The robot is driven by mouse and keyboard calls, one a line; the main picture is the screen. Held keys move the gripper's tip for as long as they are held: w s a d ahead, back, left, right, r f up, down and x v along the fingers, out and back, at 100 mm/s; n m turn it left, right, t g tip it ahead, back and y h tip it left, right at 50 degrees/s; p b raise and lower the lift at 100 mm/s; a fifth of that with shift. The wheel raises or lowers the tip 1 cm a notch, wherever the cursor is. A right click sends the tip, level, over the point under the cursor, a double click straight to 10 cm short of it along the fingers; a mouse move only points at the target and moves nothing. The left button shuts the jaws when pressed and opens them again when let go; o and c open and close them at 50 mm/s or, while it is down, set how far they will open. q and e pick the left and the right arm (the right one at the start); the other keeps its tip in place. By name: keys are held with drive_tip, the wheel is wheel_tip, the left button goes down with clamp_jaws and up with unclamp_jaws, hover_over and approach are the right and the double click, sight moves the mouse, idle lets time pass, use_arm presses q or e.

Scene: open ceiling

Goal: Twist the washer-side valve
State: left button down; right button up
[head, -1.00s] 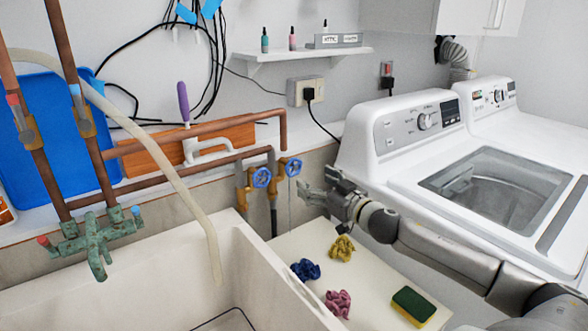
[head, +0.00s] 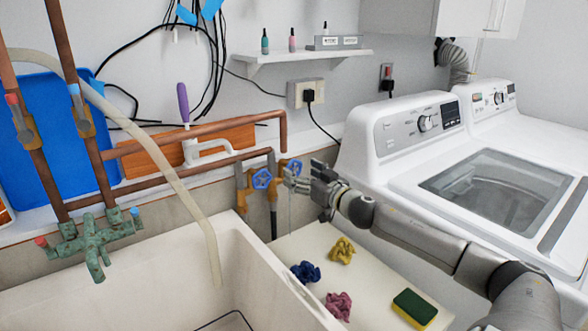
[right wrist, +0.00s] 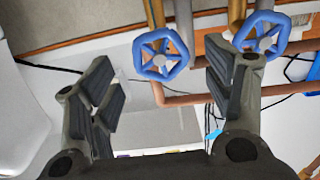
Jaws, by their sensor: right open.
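Two blue handwheel valves sit side by side on vertical pipes at the wall, between the sink and the washer. The washer-side valve (head: 294,166) is the right one, partly hidden by my right gripper (head: 291,180). In the right wrist view, which looks upside down, the washer-side valve (right wrist: 161,54) shows in the gap between my open, empty fingers. It appears ahead of them; I cannot tell whether they touch it. The other valve (head: 262,178) also shows in the right wrist view (right wrist: 262,33), beyond the right-hand finger. My left gripper is not in view.
The white washer (head: 400,135) stands right of the valves. The sink (head: 130,285) is at lower left, with a green faucet (head: 93,240). Blue, yellow and pink cloths and a sponge (head: 414,308) lie on the pale surface (head: 330,270) below my arm.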

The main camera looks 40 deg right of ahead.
sight(295, 168)
drive_tip(key=shift+w+d+p, duration=0.2)
drive_tip(key=shift+w+p, duration=0.2)
drive_tip(key=shift+w, duration=1.65)
drive_tip(key=c, duration=1)
drive_tip(key=shift+c, duration=0.2)
drive_tip(key=shift+n, duration=0.3)
